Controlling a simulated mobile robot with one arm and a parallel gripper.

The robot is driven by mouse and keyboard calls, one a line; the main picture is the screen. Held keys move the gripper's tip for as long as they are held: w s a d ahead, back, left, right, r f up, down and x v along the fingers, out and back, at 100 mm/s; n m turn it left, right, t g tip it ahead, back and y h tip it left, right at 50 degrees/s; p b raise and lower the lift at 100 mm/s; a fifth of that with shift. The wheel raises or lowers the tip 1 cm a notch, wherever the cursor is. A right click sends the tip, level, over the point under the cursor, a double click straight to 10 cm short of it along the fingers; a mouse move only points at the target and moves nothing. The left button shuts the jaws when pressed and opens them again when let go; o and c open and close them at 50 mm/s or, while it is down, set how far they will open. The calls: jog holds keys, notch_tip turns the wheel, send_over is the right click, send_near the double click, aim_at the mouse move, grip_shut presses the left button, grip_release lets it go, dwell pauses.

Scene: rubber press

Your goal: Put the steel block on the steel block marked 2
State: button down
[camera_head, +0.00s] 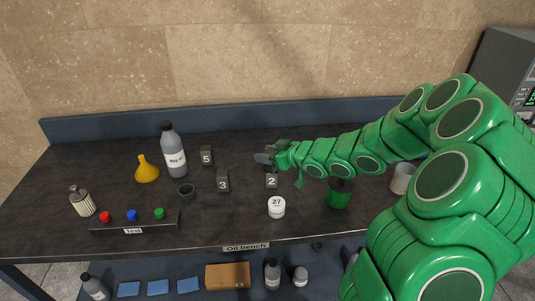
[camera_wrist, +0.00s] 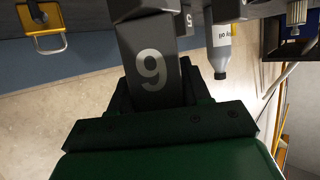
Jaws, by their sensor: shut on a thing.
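My gripper (camera_head: 268,157) is over the middle of the bench, just behind and above the steel block marked 2 (camera_head: 271,181). It is shut on a dark grey steel block (camera_wrist: 154,62), which fills the jaws in the wrist view. The held block's white numeral reads as 9 there, but that view looks upside down, so it may be a 6. The block marked 2 stands upright on the bench, with nothing visibly resting on it. In the head view the held block is small and hard to tell from the jaws.
Steel blocks marked 3 (camera_head: 223,181) and 5 (camera_head: 206,156) stand left of block 2. A white container marked 27 (camera_head: 276,208) stands in front, a green cup (camera_head: 339,197) to the right. A grey bottle (camera_head: 173,150) and yellow funnel (camera_head: 146,170) stand farther left.

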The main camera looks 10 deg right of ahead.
jog(key=c, duration=0.5)
grip_release()
jog(key=shift+d+r, duration=0.15)
jog(key=shift+v, duration=0.75)
jog(key=v, duration=1)
jog(key=shift+s+d+r, duration=0.1)
jog(key=shift+r, duration=0.05)
